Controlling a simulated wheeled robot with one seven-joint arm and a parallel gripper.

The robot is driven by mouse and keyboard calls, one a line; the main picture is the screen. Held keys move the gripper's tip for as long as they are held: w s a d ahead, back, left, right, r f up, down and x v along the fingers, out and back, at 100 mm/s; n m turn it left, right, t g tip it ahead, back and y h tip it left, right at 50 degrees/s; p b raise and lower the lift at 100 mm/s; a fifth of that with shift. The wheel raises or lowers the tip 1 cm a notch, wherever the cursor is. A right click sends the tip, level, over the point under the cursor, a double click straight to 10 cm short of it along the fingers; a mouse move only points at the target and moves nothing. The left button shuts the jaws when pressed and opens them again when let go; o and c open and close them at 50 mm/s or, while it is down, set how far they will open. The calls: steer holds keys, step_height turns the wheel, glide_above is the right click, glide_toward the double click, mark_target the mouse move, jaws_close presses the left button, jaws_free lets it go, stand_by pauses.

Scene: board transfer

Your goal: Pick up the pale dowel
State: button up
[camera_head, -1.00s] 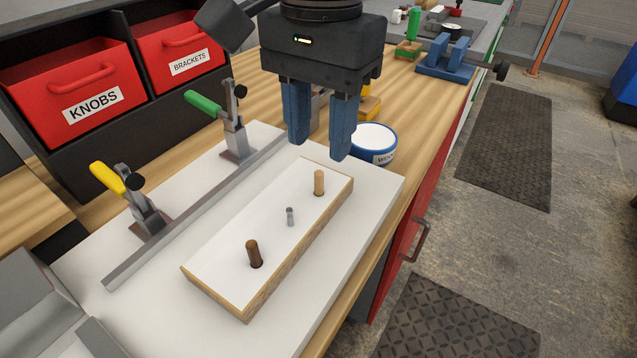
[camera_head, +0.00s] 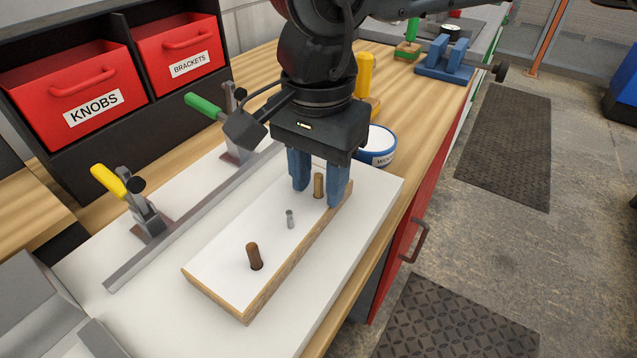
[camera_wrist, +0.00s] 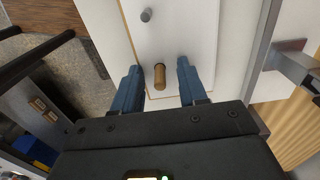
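The pale dowel (camera_head: 319,186) stands upright in the far end of the white-topped wooden board. My gripper (camera_head: 318,190) is lowered over that end, open, with one blue finger on each side of the dowel. In the wrist view the dowel (camera_wrist: 159,76) shows between the two fingertips (camera_wrist: 157,78), with a gap on both sides. The board (camera_head: 222,252) also holds a small grey metal pin (camera_head: 290,219) in the middle and a dark brown dowel (camera_head: 254,256) at the near end. The grey pin also shows in the wrist view (camera_wrist: 146,15).
A metal fence rail (camera_head: 190,218) with a yellow-handled clamp (camera_head: 128,193) and a green-handled clamp (camera_head: 207,106) runs left of the board. A white and blue tin (camera_head: 381,147) stands just behind my gripper. Red bins (camera_head: 78,85) stand at the back left.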

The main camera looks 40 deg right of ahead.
mark_target(319, 174)
jaws_close()
stand_by(0.5)
steer(key=shift+r, duration=0.65)
step_height(319, 174, up, 3)
steer(key=shift+f, duration=0.15)
steer(key=s+d+r, duration=0.7)
steer(key=d, duration=0.2)
steer(key=shift+d+b, duration=0.15)
steer(key=shift+b, duration=0.2)
